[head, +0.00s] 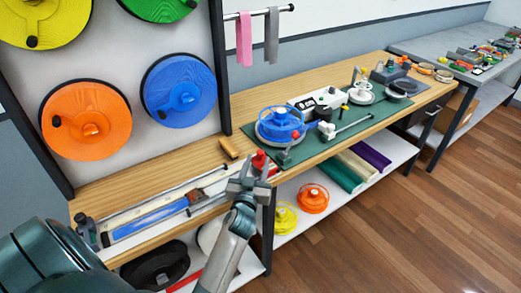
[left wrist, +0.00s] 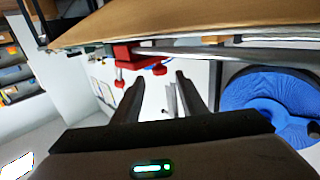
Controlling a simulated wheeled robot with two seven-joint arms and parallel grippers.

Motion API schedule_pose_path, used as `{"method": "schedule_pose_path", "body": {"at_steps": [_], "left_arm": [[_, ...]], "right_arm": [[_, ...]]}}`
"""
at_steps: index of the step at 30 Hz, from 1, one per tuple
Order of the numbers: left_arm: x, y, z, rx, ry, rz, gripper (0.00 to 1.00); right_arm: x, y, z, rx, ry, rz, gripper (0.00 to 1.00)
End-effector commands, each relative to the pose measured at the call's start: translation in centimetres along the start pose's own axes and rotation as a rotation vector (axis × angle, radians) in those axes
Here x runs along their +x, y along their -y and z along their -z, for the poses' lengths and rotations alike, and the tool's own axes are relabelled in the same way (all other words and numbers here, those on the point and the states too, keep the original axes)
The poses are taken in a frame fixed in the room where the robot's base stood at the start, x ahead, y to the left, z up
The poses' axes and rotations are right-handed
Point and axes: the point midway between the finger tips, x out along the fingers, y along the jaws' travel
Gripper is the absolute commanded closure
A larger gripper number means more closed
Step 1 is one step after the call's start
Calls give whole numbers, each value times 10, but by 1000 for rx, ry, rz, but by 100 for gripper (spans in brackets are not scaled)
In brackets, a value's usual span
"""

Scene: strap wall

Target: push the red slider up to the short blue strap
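The red slider (head: 261,161) is at the right end of the long rail on the wooden bench, just beyond my left gripper (head: 252,177), which partly hides it. In the left wrist view the red slider (left wrist: 137,57) shows with two red knobs, ahead of the fingertips of my left gripper (left wrist: 159,79). The fingers are apart with nothing between them; I cannot tell whether one touches the slider. The short blue strap (head: 150,220) lies flat along the rail's left part, well left of the slider. My right gripper is not in view.
A small wooden block (head: 229,148) lies behind the rail. A green mat (head: 323,146) with a blue spool (head: 281,123) and other devices is to the right. Large orange (head: 86,121) and blue (head: 179,90) reels hang on the wall panel. A lower shelf is under the bench.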

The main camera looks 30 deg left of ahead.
Motion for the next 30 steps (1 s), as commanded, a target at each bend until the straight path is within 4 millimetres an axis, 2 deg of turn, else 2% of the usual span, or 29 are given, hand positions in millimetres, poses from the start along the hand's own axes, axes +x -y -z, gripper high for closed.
{"method": "schedule_pose_path", "body": {"at_steps": [3, 10, 15, 24, 26, 29, 30], "left_arm": [[22, 0, 3, 1, -1, 1, 62], [50, 0, 1, 1, 0, 1, 62], [58, 0, 0, 0, -1, 0, 62], [59, 0, 0, 1, 0, 0, 62], [59, 0, 0, 1, 0, 0, 74], [59, 0, 0, 1, 0, 0, 97], [59, 0, 0, 1, 0, 0, 100]], "right_arm": [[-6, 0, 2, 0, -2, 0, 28], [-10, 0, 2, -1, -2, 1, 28], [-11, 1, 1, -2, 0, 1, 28], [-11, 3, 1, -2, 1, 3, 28], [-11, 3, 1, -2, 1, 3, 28], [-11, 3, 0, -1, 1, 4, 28], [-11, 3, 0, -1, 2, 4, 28]]}}
